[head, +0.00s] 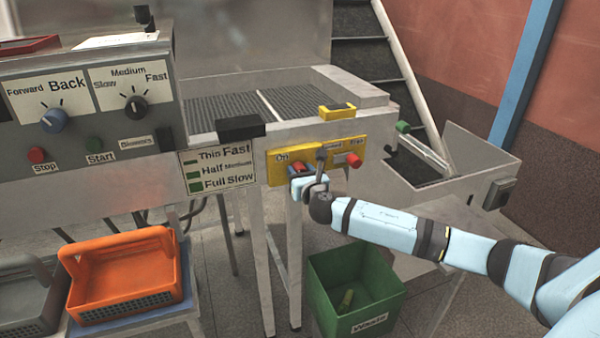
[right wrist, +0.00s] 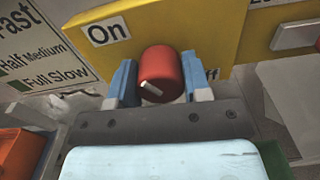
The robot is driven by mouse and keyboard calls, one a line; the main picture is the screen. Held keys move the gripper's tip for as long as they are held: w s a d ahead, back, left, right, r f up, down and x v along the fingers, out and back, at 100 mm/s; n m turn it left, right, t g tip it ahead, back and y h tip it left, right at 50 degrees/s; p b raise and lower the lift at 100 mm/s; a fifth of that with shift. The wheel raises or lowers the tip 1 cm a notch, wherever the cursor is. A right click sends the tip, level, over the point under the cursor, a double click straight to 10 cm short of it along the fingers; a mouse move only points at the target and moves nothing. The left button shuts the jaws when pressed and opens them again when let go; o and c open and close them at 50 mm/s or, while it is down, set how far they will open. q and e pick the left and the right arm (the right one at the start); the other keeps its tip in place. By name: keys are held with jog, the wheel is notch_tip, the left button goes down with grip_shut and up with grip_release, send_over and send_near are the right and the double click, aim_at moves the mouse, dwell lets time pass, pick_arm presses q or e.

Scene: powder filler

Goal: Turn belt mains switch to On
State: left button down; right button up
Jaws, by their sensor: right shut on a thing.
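The belt mains switch is a red knob (right wrist: 160,72) with a short slanted white mark, on the yellow panel (right wrist: 190,25). The "On" label (right wrist: 108,31) is at the knob's upper left. The other label is mostly hidden behind my gripper, with only "ff" showing to the right. My right gripper (right wrist: 161,85) is shut on the knob, one blue finger on each side. In the head view my right gripper (head: 308,184) is at the panel's lower left part and largely covers the knob. My left gripper is out of view.
A red button (head: 354,160) sits on the panel's right part. The control box (head: 75,150) with dials stands at left. Below are an orange basket (head: 125,275) and a green waste bin (head: 350,285). A metal chute (head: 470,165) is at right.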

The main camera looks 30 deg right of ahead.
jog(key=m, duration=0.3)
jog(key=shift+f+m, duration=0.1)
jog(key=shift+m, duration=0.3)
jog(key=m, duration=0.4)
jog(key=shift+m, duration=0.3)
jog(key=m, duration=0.5)
jog(key=shift+m, duration=0.8)
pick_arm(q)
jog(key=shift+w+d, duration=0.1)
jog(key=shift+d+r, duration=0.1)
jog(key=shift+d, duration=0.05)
pick_arm(e)
jog(key=shift+d, duration=0.1)
jog(key=o, duration=0.9)
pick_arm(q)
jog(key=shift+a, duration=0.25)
